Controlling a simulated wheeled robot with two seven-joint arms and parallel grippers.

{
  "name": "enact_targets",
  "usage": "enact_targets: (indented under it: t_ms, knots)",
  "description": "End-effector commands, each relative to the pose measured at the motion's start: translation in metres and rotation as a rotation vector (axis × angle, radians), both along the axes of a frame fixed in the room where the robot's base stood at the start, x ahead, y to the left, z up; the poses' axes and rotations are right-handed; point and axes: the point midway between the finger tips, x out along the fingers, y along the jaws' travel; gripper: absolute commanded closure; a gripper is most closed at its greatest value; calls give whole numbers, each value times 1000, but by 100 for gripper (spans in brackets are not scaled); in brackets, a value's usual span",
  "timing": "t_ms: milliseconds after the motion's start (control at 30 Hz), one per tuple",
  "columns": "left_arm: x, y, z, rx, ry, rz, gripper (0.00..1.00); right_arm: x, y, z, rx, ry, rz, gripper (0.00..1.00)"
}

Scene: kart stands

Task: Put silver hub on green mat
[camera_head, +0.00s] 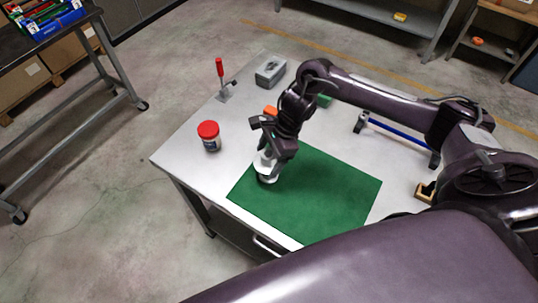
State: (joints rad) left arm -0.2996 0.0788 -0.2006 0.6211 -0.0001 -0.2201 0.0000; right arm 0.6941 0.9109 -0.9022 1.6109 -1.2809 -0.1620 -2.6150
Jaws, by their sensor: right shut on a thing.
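The green mat (318,196) lies flat on the pale tabletop, near the front edge. The silver hub (266,170) is at the mat's left edge, under my right gripper (268,152). My right gripper points down and is shut on the hub, hiding its upper part. The hub's bottom is at or just above the mat's left corner area; I cannot tell whether it touches. My left gripper is not in view.
On the table (190,168) are a red-lidded jar (209,136), a red-handled toggle clamp (221,80), a grey box (270,72) and a blue bar (398,136). An orange piece (270,111) lies behind my right gripper. A wheeled cart (60,45) stands left.

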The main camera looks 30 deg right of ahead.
Motion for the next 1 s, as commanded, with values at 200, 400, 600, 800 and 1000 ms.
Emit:
enact_targets:
  t_ms: [200,400,600,800,1000]
  knots:
    - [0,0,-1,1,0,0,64,0,0,-1,0,1,0,2]
    - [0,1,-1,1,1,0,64,0,0,-1,0,0,0,2]
    - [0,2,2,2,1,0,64,1,-2,5,0,-2,-1,2]
    - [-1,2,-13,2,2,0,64,0,-17,39,-1,-8,0,2]
    - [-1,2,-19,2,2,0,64,-2,-34,83,-3,-6,0,2]
